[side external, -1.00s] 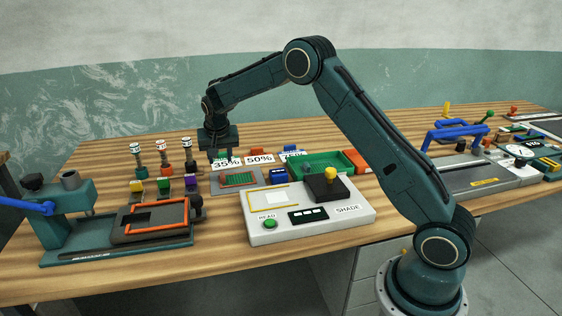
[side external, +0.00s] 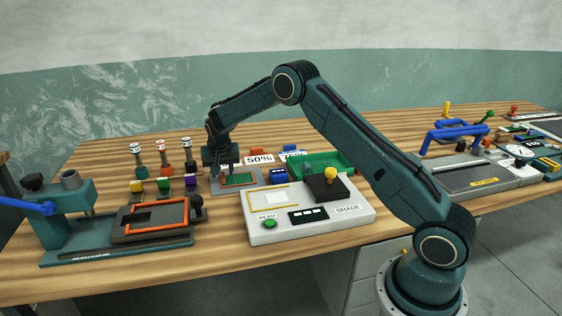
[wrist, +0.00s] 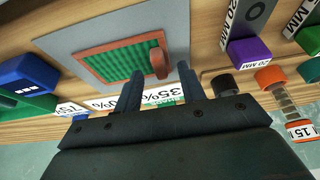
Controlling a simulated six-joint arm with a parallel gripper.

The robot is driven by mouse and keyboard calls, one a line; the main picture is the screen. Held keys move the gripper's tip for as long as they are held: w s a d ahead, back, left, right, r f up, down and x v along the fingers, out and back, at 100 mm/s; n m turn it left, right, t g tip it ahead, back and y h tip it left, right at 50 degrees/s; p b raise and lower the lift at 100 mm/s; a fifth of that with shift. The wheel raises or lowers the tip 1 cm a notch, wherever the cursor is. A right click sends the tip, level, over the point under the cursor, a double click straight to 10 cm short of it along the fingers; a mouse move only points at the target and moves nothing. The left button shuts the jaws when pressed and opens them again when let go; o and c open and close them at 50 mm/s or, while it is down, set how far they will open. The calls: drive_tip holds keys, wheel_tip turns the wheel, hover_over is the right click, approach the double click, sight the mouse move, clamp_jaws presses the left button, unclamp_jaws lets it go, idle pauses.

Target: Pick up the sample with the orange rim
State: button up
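The sample is a green mesh square with an orange-red rim (side external: 239,179). It lies flat on a grey pad (wrist: 70,33) on the bench. In the wrist view the rim (wrist: 93,67) shows an upright orange tab (wrist: 158,62) at its near right corner. My gripper (side external: 218,178) is low at the sample's left end in the side view. In the wrist view my gripper (wrist: 160,70) is open, its two fingers pointing toward the tab, which appears between the tips. Nothing is held. I cannot tell how far the tips are above the pad.
A white SHADE reader (side external: 305,214) stands in front, with a green tray (side external: 325,162) behind it. Percentage signs (side external: 259,160) and coloured blocks are close by. Tall posts (side external: 162,157) stand left. A press (side external: 75,215) holds an orange-edged frame at far left.

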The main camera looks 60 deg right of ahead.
drive_tip(key=shift+x, duration=0.8)
clamp_jaws()
